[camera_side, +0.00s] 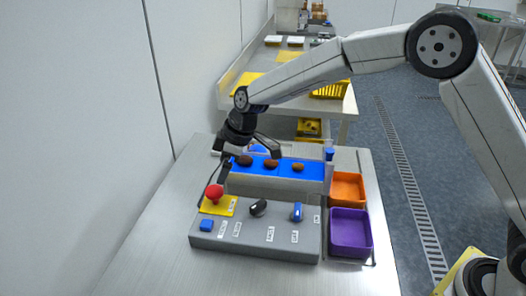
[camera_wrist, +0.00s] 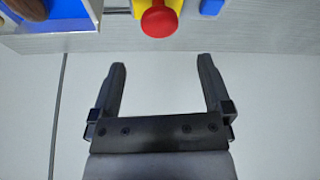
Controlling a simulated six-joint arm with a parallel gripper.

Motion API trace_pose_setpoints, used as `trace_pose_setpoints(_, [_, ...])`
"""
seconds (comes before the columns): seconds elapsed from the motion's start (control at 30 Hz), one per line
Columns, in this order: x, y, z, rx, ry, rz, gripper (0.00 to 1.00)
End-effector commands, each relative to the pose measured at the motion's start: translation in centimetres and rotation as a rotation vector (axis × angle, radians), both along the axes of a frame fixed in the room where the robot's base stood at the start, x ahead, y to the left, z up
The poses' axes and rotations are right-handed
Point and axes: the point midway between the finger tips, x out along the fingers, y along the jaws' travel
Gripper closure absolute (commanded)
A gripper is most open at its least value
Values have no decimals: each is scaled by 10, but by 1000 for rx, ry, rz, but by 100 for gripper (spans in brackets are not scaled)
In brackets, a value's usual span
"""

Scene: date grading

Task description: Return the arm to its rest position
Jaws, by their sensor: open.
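My gripper (camera_side: 250,156) is above the left end of the blue belt (camera_side: 314,172) in the side view. Its two dark fingers are spread wide with nothing between them, as the wrist view also shows (camera_wrist: 161,66). Several brown dates lie on the belt: a left one (camera_side: 244,160) close to the fingers, a middle one (camera_side: 271,163) and a right one (camera_side: 298,167). How far the fingers are above the belt is hard to tell. A corner of the belt (camera_wrist: 62,14) with part of a date (camera_wrist: 28,10) shows at the wrist view's top left.
A grey control box (camera_side: 255,246) with a red mushroom button (camera_side: 214,192) and knobs stands before the belt. An orange bin (camera_side: 347,204) and a purple bin (camera_side: 350,252) sit at right. A pale wall (camera_side: 80,140) rises at left. Bare steel table (camera_side: 150,235) lies beside the box.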

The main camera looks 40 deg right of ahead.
Motion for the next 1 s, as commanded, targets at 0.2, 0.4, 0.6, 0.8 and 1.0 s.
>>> trace_pose_setpoints(0.2, [-2, -4, 9, 0, 0, -1, 0])
trace_pose_setpoints(0.4, [-2, -4, 9, 0, 0, -1, 0])
trace_pose_setpoints(0.6, [-3, -6, 10, -1, 1, -9, 0])
trace_pose_setpoints(0.8, [-14, -24, 10, -13, 16, -75, 0])
trace_pose_setpoints(1.0, [-41, -62, 9, -37, 47, -224, 0])
